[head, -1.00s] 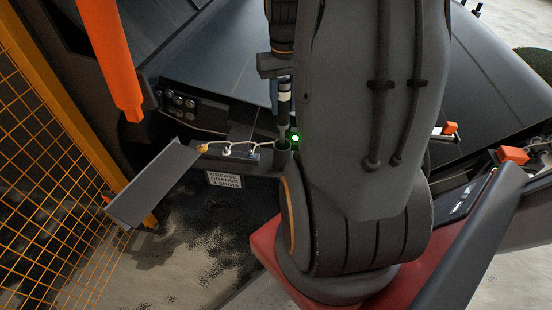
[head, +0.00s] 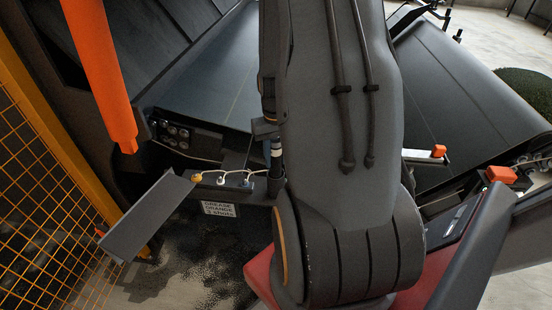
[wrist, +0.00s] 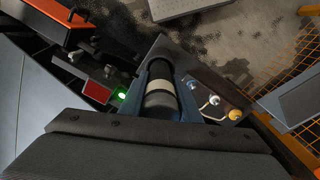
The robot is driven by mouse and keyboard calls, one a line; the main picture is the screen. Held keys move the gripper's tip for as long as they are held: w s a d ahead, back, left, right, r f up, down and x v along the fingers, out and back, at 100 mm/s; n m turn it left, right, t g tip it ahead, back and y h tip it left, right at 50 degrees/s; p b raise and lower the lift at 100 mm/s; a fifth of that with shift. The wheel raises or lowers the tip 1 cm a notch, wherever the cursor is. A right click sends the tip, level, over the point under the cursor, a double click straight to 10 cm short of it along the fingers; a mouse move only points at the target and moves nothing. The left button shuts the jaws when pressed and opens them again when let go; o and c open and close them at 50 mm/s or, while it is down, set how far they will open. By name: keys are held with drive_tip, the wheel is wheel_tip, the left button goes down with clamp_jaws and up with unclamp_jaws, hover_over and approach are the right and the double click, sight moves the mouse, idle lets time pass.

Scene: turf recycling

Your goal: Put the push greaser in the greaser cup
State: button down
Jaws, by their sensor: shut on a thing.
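My gripper (head: 265,129) is shut on the push greaser (head: 276,151), a dark upright cylinder with a pale band. In the wrist view the greaser (wrist: 161,98) sits between the two blue-grey fingers of my gripper (wrist: 162,92). The greaser cup (head: 277,186) is a dark holder at the right end of the fitting strip, partly hidden by my arm. The greaser's lower end is down at the cup and seems to be inside it. The wrist view hides the cup under the greaser.
Orange, white and blue fittings (head: 221,181) with pale hoses stand left of the cup, above a label (head: 218,209) reading grease orange, 3 shots. A grey tilted panel (head: 148,217) and orange mesh fence (head: 45,190) are at left. A green light (wrist: 122,96) glows beside the greaser.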

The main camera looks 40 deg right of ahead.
sight(276, 139)
drive_tip(key=shift+f, duration=0.6)
drive_tip(key=c, duration=1.3)
unclamp_jaws()
drive_tip(key=shift+c, duration=0.2)
wheel_tip(276, 139, up, 12)
drive_tip(key=shift+r+b, duration=0.1)
drive_tip(key=shift+b, duration=1.1)
drive_tip(key=s+a+n, duration=0.1)
drive_tip(key=a+n, duration=0.1)
drive_tip(key=a, duration=1)
drive_tip(key=s+a+n+t, duration=0.1)
drive_tip(key=a+n, duration=0.1)
drive_tip(key=a, duration=1)
drive_tip(key=shift+s+a+n, duration=0.15)
drive_tip(key=shift+s+n, duration=0.15)
drive_tip(key=shift+n, duration=0.1)
